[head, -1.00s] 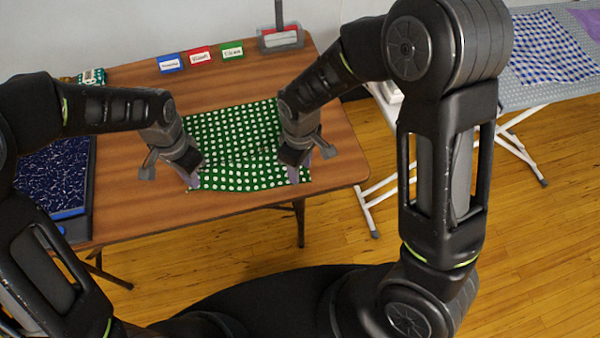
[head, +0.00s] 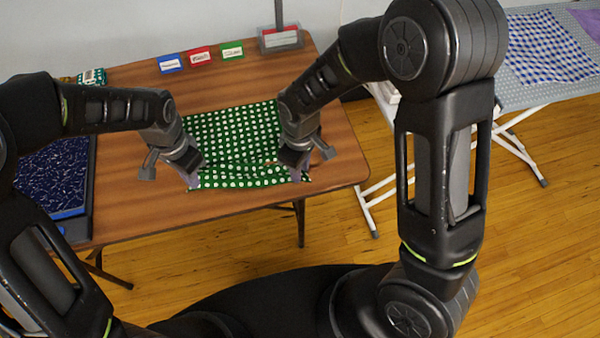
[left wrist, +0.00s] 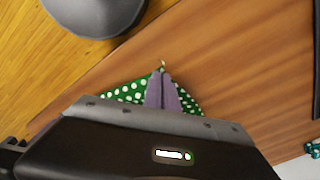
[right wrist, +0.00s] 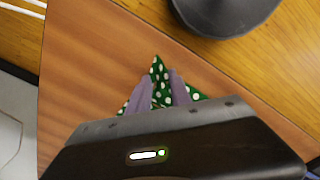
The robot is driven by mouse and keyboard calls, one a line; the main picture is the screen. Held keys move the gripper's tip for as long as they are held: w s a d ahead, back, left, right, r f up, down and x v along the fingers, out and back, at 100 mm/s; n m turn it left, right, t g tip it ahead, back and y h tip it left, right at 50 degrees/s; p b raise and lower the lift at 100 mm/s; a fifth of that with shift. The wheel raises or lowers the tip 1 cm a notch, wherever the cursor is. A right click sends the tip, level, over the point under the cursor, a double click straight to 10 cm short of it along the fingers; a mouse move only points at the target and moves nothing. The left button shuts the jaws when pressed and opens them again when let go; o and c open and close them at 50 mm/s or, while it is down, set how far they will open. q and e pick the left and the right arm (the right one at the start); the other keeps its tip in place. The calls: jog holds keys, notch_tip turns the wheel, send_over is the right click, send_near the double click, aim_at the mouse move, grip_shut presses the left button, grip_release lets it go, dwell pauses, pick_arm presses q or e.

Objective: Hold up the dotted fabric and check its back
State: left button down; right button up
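The green fabric with white dots (head: 232,130) lies on the brown table, with creases along its near part between my grippers. My left gripper (head: 192,178) is at its near left corner. In the left wrist view its fingers (left wrist: 163,90) are together, with a small tip of the dotted fabric (left wrist: 126,93) showing past them. My right gripper (head: 300,170) is at the near right corner. In the right wrist view its fingers (right wrist: 160,88) stand apart, with a raised corner of the fabric (right wrist: 156,68) between them. The fabric's back is not clearly visible.
Blue, red and green label cards (head: 200,56) stand at the table's back edge, beside a grey stand with a red-edged base (head: 281,38). A dark blue patterned stack (head: 55,175) is at the left. An ironing board (head: 515,92) with checked fabric (head: 550,48) stands at the right.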

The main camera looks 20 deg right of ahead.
grip_shut()
dwell(0.8)
jog(key=shift+r, duration=2.5)
